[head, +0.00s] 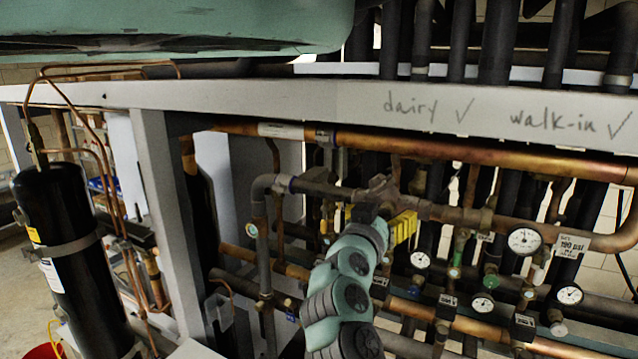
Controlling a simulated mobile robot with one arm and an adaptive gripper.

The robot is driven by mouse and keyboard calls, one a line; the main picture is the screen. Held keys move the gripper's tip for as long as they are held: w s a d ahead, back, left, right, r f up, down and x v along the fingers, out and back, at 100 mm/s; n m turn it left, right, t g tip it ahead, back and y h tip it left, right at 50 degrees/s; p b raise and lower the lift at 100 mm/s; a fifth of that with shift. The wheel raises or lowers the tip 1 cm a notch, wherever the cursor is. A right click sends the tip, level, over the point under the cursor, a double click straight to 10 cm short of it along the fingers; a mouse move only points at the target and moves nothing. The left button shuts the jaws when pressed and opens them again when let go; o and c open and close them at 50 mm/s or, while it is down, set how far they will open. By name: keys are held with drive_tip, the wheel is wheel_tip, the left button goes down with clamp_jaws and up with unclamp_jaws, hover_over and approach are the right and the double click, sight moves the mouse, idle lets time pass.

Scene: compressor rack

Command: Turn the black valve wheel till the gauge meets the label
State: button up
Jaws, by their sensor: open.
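My gripper (367,211) is at the end of my teal and grey arm, up against the pipework in the middle of the head view. It is small and dark here, and its jaws look open beside a grey pipe valve. I cannot pick out a black valve wheel; the gripper and arm may hide it. A round white gauge (523,241) is on the copper pipe to the right of my gripper. A white label (573,245) with handwriting, seemingly "set 100 psi", hangs just right of that gauge. The gauge's needle is too small to read.
Several smaller gauges, such as one at the lower right (569,294), and copper pipes (440,150) crowd the rack. A grey beam (300,100) marked "dairy" and "walk-in" crosses above. A black cylinder (70,250) stands left. Yellow tags (403,227) hang right of my gripper.

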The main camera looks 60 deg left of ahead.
drive_tip(key=shift+w, duration=0.15)
drive_tip(key=shift+c, duration=0.2)
drive_tip(key=c, duration=1.1)
drive_tip(key=shift+f+n+b, duration=0.25)
drive_tip(key=shift+n+b, duration=0.05)
drive_tip(key=shift+b, duration=0.45)
drive_tip(key=shift+c, duration=0.2)
drive_tip(key=shift+n+b, duration=0.3)
drive_tip(key=shift+r, duration=0.15)
drive_tip(key=o, duration=1.2)
